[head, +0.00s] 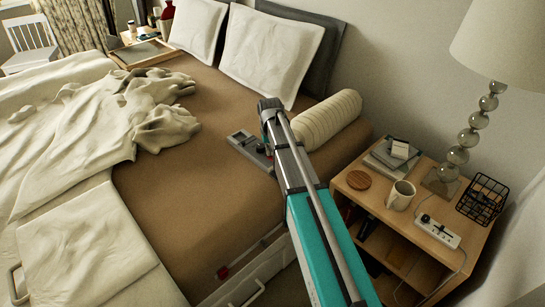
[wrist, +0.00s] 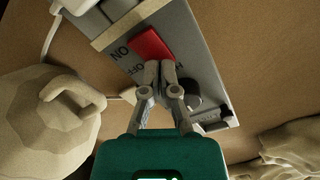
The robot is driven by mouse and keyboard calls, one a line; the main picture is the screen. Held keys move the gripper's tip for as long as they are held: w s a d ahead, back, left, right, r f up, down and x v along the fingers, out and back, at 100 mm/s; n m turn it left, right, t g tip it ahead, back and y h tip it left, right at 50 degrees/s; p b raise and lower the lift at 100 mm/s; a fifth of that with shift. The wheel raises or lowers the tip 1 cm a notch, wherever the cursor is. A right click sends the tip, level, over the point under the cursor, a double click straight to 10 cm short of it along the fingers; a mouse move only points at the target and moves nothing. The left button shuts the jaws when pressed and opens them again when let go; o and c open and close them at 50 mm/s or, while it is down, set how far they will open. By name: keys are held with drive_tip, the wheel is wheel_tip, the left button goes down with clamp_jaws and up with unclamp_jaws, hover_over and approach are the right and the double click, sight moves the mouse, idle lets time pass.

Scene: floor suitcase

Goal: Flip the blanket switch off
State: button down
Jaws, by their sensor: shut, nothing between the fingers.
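The blanket switch is a red rocker (wrist: 151,43) on a grey control panel (wrist: 178,24) in the wrist view. ON and OFF are printed beside the rocker. A dark round knob (wrist: 191,92) is on the same panel. My gripper (wrist: 160,69) is shut and empty, its fingertips at the near edge of the red rocker. I cannot tell whether they touch it. In the head view the panel (head: 242,139) lies on the brown bed, and my gripper (head: 266,151) is over its right part. My arm and gripper hide part of the panel and the rocker there.
A cream bolster (head: 328,120) lies right of the panel and pillows (head: 270,48) stand behind. A crumpled blanket (head: 150,110) is on the left. The nightstand (head: 372,205) at right holds a lamp (head: 460,155), a mug (head: 400,196) and a power strip (head: 438,230).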

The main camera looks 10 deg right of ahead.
drive_tip(key=shift+r+p, duration=3)
drive_tip(key=shift+r, duration=0.25)
drive_tip(key=s, duration=2.4)
wheel_tip(320, 180, up, 18)
drive_tip(key=p, duration=1.8)
drive_tip(key=shift+w+a, duration=0.3)
drive_tip(key=shift+a, duration=0.15)
drive_tip(key=shift+f, duration=0.1)
